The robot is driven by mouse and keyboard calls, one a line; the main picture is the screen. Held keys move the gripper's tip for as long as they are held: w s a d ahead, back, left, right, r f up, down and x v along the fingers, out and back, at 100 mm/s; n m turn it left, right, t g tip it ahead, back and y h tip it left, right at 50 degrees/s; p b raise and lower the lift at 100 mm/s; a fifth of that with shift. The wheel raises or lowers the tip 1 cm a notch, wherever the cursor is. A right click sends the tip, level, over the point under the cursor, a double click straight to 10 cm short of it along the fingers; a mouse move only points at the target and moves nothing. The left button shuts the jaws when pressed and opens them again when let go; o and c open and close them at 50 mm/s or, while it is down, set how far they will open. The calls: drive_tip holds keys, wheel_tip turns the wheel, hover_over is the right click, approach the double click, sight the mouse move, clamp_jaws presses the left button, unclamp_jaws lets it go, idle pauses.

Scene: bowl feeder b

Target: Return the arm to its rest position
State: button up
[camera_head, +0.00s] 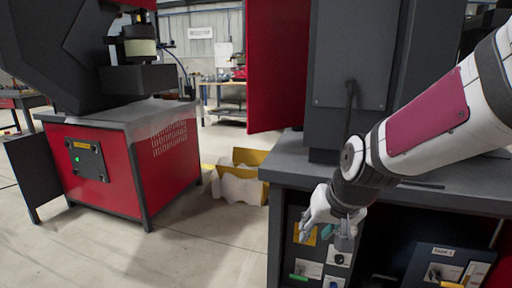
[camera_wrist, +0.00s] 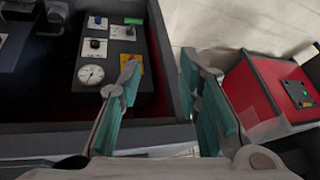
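My gripper (camera_head: 325,236) is at the end of my white and magenta arm (camera_head: 430,118), which reaches in from the right in the head view. It hangs pointing down in front of the dark workbench (camera_head: 290,165), close to the bench's control panel. In the wrist view the two fingers with teal pads of my gripper (camera_wrist: 160,75) stand apart with nothing between them. Whether any part of it touches the bench cannot be told.
The control panel (camera_wrist: 115,60) has a dial and switches. A red cabinet (camera_head: 105,165) with a dark machine stands at left. A yellow bin (camera_head: 246,158) with white material is on the floor. Clear floor (camera_head: 200,245) lies between. A dark upright housing (camera_head: 350,60) rises behind my arm.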

drive_tip(key=s+d+r+g+h, duration=0.1)
drive_tip(key=s+d+r+g, duration=0.1)
drive_tip(key=s, duration=0.9)
drive_tip(key=s+d+r+g, duration=0.1)
drive_tip(key=s+d, duration=0.1)
drive_tip(key=s, duration=0.8)
drive_tip(key=s+d+r+g+h, duration=0.1)
drive_tip(key=s+d+r+g, duration=0.1)
drive_tip(key=s, duration=0.9)
wheel_tip(320, 180, up, 32)
drive_tip(key=t+p, duration=0.3)
drive_tip(key=p, duration=2.8)
drive_tip(key=shift+w+d+n+t, duration=0.15)
drive_tip(key=shift+d+n+t, duration=0.1)
drive_tip(key=shift+n+t, duration=0.15)
drive_tip(key=shift+a, duration=0.1)
